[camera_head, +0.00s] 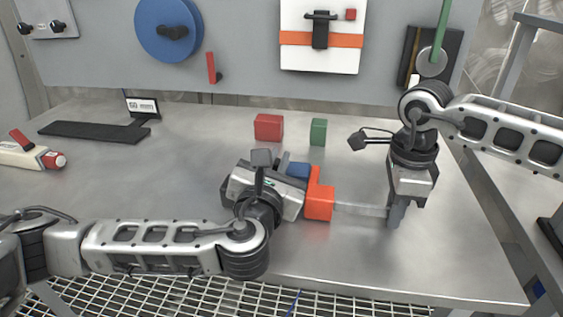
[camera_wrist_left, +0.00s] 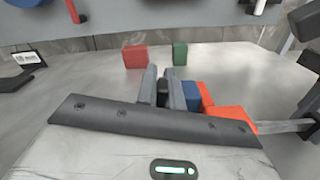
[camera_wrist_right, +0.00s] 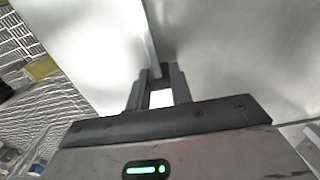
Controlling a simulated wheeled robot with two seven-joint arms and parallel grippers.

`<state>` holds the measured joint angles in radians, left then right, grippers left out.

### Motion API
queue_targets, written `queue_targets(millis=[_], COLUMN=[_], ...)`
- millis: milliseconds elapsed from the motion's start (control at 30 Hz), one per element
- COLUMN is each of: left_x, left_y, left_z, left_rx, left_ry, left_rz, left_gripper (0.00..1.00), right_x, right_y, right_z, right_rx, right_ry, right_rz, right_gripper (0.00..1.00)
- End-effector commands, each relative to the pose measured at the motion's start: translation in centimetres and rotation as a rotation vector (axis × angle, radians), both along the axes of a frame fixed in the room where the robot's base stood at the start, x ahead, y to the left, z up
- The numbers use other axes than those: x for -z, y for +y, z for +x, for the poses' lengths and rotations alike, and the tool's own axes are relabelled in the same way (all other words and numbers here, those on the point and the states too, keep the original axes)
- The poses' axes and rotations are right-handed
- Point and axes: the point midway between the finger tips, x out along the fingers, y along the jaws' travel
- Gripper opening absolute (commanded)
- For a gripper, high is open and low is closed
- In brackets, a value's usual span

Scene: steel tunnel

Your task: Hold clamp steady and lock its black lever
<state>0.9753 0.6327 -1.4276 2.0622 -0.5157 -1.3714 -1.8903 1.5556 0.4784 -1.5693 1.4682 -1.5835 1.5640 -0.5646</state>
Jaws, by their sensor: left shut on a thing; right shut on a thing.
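The clamp has an orange body (camera_head: 319,202), and a flat steel bar (camera_head: 360,209) runs from it to the right. A blue block (camera_head: 298,170) sits against the orange part; it also shows in the left wrist view (camera_wrist_left: 191,95). My left gripper (camera_head: 283,167) is beside the blue block. In the left wrist view its fingers are shut on a black piece (camera_wrist_left: 164,93), which looks like the clamp's black lever. It is mostly hidden by the fingers. My right gripper (camera_head: 396,216) points down, shut on the bar's far end; the bar (camera_wrist_right: 152,45) also shows in the right wrist view.
A red block (camera_head: 268,127) and a green block (camera_head: 319,132) stand behind the clamp on the steel table (camera_head: 200,150). A black bracket (camera_head: 95,131) and a red-handled tool (camera_head: 32,153) lie at the left. A panel with fixtures stands along the back.

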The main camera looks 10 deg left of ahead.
Motion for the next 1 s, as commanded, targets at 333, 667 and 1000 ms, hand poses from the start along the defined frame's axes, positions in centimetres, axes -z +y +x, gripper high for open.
queue_targets(millis=[333,667,1000], left_x=[0.0,0.2,0.4], left_y=[1.2,2.3,2.9], left_z=[-0.1,0.0,0.0], left_rx=[-0.001,-0.001,0.000], left_ry=[0.010,0.014,0.015], left_rz=[-0.335,-0.631,-0.840], left_gripper=[0.00,0.00,0.00], right_x=[0.0,0.0,0.0], right_y=[0.0,0.0,0.0], right_z=[0.0,0.0,0.0], right_rx=[0.002,0.002,0.002], right_ry=[-0.001,-0.001,-0.002], right_rz=[0.000,0.000,0.000], right_gripper=[0.00,0.00,0.00])
